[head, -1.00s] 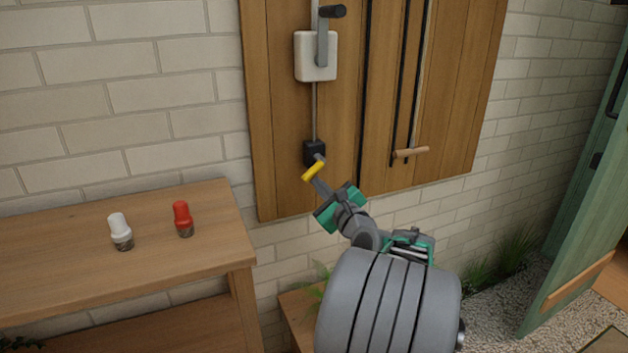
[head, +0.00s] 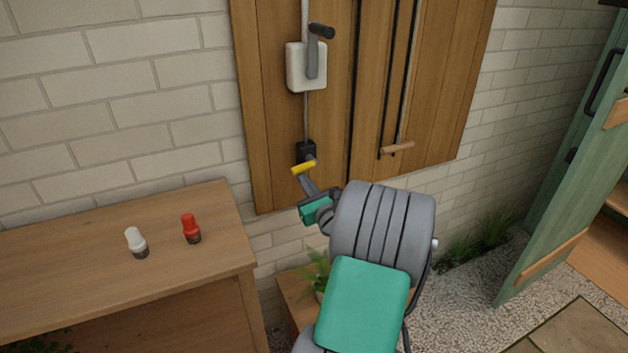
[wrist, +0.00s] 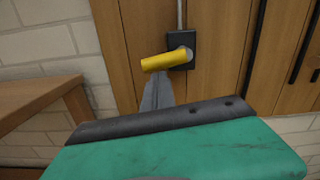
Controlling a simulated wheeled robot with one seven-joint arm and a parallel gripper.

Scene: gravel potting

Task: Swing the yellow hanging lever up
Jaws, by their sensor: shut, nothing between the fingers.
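The yellow grip of the lever (head: 303,167) sits just below a black wall box (head: 306,149) on the wooden panel. It lies nearly level. In the wrist view the yellow grip (wrist: 160,62) sticks out to the left of the black box (wrist: 181,46). My gripper (head: 306,181) is shut and empty, with its tip just under the grip. In the wrist view the grey fingers of my gripper (wrist: 157,92) reach up to the grip's underside. They look close to it or touching; I cannot tell which. My wrist hides the lower fingers.
A white box with a grey crank (head: 306,66) is above on the panel. A wooden-handled rod (head: 397,147) hangs to the right. A wooden bench (head: 70,270) with a white shaker (head: 136,243) and a red one (head: 191,229) stands left. A potted plant (head: 315,275) is below.

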